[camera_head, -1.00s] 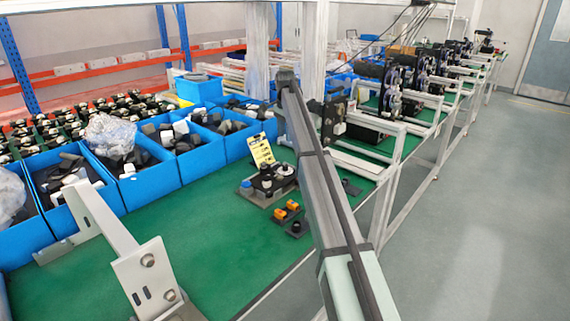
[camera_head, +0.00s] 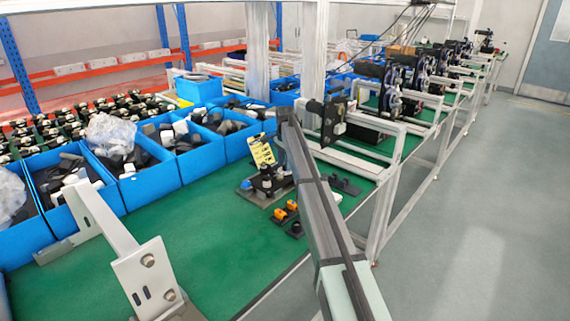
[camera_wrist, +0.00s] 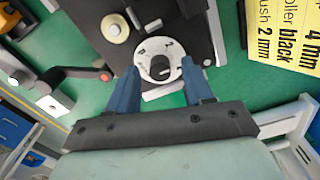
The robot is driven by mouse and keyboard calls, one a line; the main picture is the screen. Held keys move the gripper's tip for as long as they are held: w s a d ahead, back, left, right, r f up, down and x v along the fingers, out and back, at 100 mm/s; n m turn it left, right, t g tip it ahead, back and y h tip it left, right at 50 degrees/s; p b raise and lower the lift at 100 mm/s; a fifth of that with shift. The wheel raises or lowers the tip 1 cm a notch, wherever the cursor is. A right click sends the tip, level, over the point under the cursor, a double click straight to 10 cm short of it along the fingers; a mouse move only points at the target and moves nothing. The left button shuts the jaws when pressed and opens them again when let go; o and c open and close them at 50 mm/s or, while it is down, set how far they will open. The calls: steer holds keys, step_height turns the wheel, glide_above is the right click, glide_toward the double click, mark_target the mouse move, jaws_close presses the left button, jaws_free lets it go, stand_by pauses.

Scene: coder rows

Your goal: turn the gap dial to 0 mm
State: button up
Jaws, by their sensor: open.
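The gap dial (camera_wrist: 146,49) is a pale round disc with dark marks and a dark centre knob (camera_wrist: 160,67), on a dark plate (camera_wrist: 188,38) of a small fixture. The marks are too small to read. My gripper (camera_wrist: 160,72) is open, its two blue fingers pointing at the dial. The fingertips stand on either side of the knob; I cannot tell whether they touch it. In the head view the fixture (camera_head: 254,196) sits on the green bench, and my arm covers most of the dial.
A yellow card (camera_wrist: 284,38) with black print stands right of the fixture. A black lever with a red end (camera_wrist: 104,76) lies left. Orange parts (camera_head: 285,211) and a dark block (camera_head: 295,230) sit in front of the fixture. Blue bins (camera_head: 150,185) line the back left.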

steer(key=shift+f, duration=0.35)
jaws_close()
stand_by(0.3)
